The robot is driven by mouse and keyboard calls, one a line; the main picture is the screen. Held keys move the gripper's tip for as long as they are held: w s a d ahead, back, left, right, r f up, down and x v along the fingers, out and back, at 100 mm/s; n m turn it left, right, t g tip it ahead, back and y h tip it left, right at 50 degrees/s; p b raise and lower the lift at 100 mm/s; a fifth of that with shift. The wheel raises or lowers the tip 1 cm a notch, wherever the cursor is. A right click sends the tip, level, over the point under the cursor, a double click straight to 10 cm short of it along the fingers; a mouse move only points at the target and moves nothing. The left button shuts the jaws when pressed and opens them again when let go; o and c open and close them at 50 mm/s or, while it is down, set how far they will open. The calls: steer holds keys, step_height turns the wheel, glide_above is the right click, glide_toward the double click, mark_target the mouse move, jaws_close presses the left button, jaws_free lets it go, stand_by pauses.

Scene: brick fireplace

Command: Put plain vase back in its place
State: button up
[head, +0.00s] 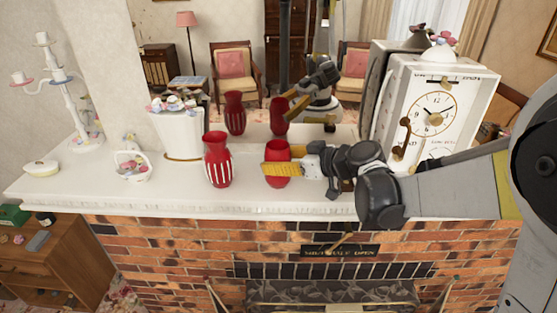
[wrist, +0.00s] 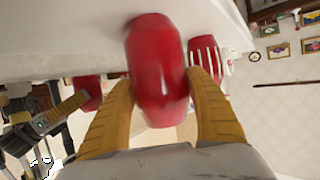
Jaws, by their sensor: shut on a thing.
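The plain vase (head: 278,150) is glossy red, without stripes, and stands upright at the front of the white mantel shelf, right of the striped vase. My gripper (head: 267,169) reaches in from the right, its yellow fingers around the vase's body. In the wrist view my gripper (wrist: 160,82) is shut on the plain vase (wrist: 157,60), one finger on each side. I cannot tell whether the vase's base touches the shelf. A red vase with white stripes (head: 217,160) stands just left of it, apart; it also shows in the wrist view (wrist: 207,58).
The mantel shelf (head: 110,190) also holds a white candelabrum (head: 62,85), a white planter (head: 180,135), a small basket (head: 133,167) and a white clock (head: 435,110) at right. A mirror behind reflects the vases and my arm.

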steer(key=o, duration=1.4)
steer(key=shift+f, duration=0.15)
steer(key=shift+s+d+r, duration=0.1)
steer(key=shift+d+r, duration=0.15)
steer(key=shift+r, duration=0.05)
steer(key=v, duration=1.1)
steer(key=s+d+f+m+h, duration=0.2)
steer(key=s+d+m+h, duration=0.1)
steer(key=s, duration=0.3)
steer(key=s+d+f+m+g+h, duration=0.1)
steer(key=s+d+f+m+h, duration=0.1)
steer(key=s, duration=0.5)
steer(key=s+d+f+m+h, duration=0.2)
steer(key=s+d+m+h, duration=0.3)
steer(key=s, duration=0.2)
steer(key=shift+s+g+p, duration=0.25)
steer(key=shift+g+p, duration=0.05)
steer(key=shift+p, duration=0.05)
steer(key=shift+f, duration=0.25)
